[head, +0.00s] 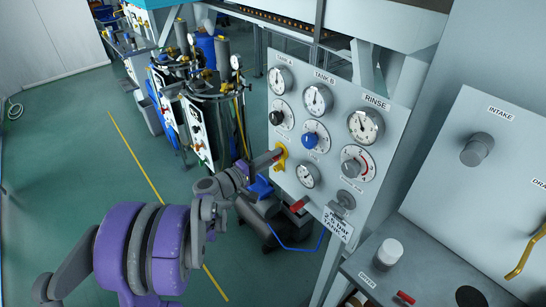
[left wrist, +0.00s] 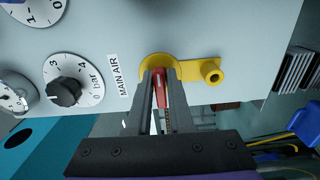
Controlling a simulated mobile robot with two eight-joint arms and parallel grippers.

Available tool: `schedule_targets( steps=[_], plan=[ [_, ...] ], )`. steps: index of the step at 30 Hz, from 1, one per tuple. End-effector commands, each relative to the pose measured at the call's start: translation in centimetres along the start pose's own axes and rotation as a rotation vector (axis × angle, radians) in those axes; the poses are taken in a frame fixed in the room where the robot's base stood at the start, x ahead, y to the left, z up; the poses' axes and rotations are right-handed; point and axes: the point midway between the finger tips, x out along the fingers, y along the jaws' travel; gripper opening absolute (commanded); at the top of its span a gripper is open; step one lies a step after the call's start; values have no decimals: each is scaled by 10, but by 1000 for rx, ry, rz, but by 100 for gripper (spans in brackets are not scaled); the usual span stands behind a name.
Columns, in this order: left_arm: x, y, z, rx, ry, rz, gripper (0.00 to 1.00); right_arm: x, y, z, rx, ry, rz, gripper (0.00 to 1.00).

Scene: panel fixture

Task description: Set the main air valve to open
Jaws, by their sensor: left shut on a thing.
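The main air valve has a yellow plate (head: 280,158) on the left edge of the grey gauge panel. In the left wrist view, the yellow plate (left wrist: 189,68) has a tab with a round boss on its right, and a MAIN AIR label (left wrist: 118,75) beside it. A red lever (left wrist: 162,88) stands in front of the plate. My left gripper (head: 269,160) is at the valve; in the left wrist view its fingers (left wrist: 161,84) are closed on the red lever, one on each side. My right gripper is not in view.
The panel (head: 332,115) carries several gauges, a blue knob (head: 310,141), a black knob (head: 275,117) and a grey knob (head: 351,168). A console with an INTAKE knob (head: 477,149) stands right. Green floor is free at left.

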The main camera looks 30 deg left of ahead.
Motion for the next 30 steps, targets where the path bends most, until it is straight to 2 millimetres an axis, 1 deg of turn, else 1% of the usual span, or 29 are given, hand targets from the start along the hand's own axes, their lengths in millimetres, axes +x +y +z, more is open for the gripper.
schedule_targets(
  steps=[1,4,5,13,16,20,27,30],
  plan=[
    [0,0,0,0,0,-1,25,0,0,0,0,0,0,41],
    [0,0,0,0,0,0,43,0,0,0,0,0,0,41],
    [0,0,0,0,0,0,45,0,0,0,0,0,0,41],
    [-1,0,0,-1,0,0,45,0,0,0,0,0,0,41],
    [-6,0,0,0,1,0,45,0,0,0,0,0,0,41],
    [-26,0,-1,1,3,0,45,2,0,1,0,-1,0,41],
    [-76,0,-1,0,5,0,45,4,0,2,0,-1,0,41],
    [-92,0,-1,1,4,-1,45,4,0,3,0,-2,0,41]
  ],
)
